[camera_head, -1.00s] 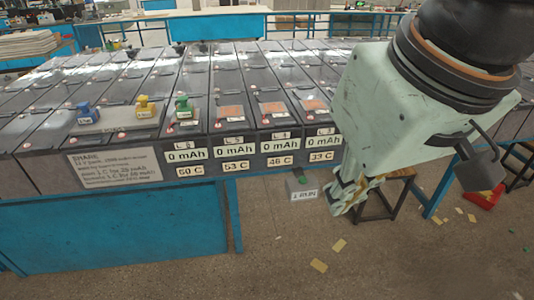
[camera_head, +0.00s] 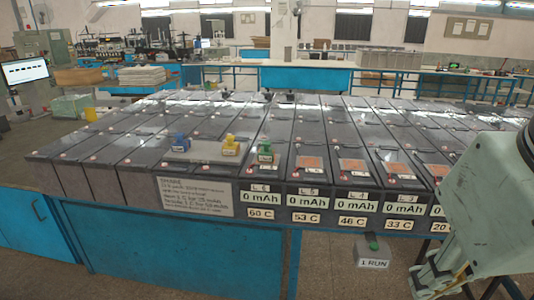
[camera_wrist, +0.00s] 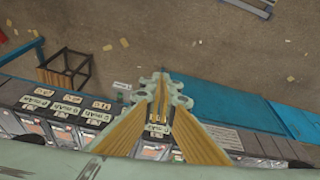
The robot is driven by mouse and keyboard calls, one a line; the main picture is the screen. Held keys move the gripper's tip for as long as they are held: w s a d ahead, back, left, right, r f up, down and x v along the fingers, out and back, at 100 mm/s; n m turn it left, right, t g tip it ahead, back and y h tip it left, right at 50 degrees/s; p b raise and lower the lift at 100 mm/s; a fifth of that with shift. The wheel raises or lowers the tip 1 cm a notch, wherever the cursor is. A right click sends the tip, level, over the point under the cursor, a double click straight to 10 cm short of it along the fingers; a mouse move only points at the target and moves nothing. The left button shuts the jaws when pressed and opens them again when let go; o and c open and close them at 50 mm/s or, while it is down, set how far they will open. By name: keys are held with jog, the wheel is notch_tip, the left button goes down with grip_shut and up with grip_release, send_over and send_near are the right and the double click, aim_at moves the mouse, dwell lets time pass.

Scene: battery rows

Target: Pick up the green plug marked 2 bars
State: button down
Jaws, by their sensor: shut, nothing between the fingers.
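A green plug (camera_head: 265,151) stands on the battery row, at the end of the battery labelled L 6. Its bar marking is too small to read. A yellow plug (camera_head: 231,146) and a blue plug (camera_head: 181,142) stand to its left on a grey plate (camera_head: 203,153). My gripper (camera_head: 455,290) is at the lower right of the head view, in front of the batteries, well right of the green plug and apart from it. In the wrist view its fingers (camera_wrist: 161,82) meet at the tips with nothing between them. I cannot make out the green plug there.
A grey box marked 1 RUN (camera_head: 373,255) with a green top sits below the battery edge. A text sign (camera_head: 194,195) and mAh and temperature cards (camera_head: 308,202) line the battery fronts. A stool (camera_wrist: 66,70) stands on the floor. Space above the batteries is clear.

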jog(key=c, duration=3.4)
grip_release()
jog(key=shift+c, duration=0.2)
jog(key=o, duration=1.9)
jog(key=shift+w+r, duration=0.1)
